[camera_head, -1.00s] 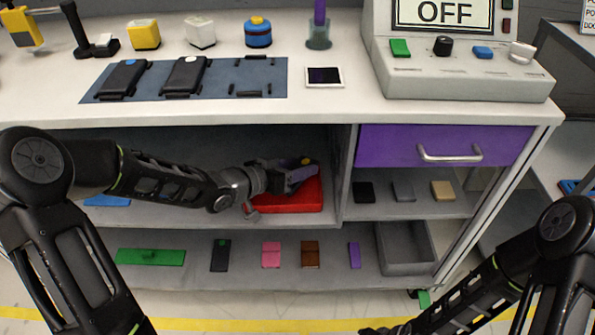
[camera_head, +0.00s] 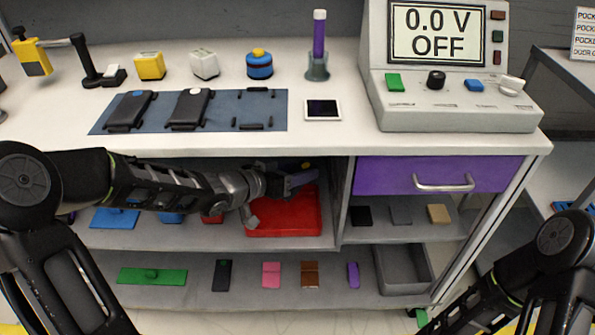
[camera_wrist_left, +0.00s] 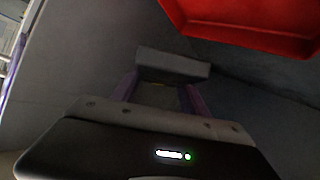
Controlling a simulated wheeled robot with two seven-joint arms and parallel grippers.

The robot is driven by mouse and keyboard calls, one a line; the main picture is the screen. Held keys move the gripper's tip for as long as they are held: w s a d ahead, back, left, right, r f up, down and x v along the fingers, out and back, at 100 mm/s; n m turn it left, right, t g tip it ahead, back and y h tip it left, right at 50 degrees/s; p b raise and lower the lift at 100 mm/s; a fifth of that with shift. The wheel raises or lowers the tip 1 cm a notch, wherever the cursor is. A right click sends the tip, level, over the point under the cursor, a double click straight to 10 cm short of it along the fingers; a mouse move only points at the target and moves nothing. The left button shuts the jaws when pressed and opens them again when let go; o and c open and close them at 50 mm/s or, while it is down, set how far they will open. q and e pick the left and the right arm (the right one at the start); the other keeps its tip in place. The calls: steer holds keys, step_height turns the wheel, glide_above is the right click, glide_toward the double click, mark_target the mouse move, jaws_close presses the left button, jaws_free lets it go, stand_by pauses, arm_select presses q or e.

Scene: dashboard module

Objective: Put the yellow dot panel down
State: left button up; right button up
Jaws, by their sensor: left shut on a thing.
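The yellow dot panel is mostly hidden at my left gripper; its yellow dot (camera_head: 306,166) shows just above the fingers in the head view. My left gripper (camera_head: 302,181) is shut on it inside the upper open shelf bay, above the back of the red tray (camera_head: 262,231). In the left wrist view, a grey slab (camera_wrist_left: 172,66) lies across the ends of the purple fingers, apart from the red tray (camera_wrist_left: 245,30) in the picture. My right gripper is out of view; only its arm shows at the lower right.
The bench top above holds a blue mat (camera_head: 225,117) with two black panels and an empty pair of brackets. A purple drawer (camera_head: 390,176) is right of the bay. A blue piece (camera_head: 114,219) and other small pieces lie left of the tray. The shelf board (camera_head: 345,150) edge is close above my arm.

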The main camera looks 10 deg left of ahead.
arm_select(q)
step_height(320, 180, down, 4)
steer(key=shift+f+b, duration=0.15)
steer(key=shift+b, duration=1.1)
steer(key=shift+f, duration=0.4)
steer(key=shift+r, duration=0.1)
steer(key=shift+f+b, duration=0.95)
steer(key=shift+f, duration=1.35)
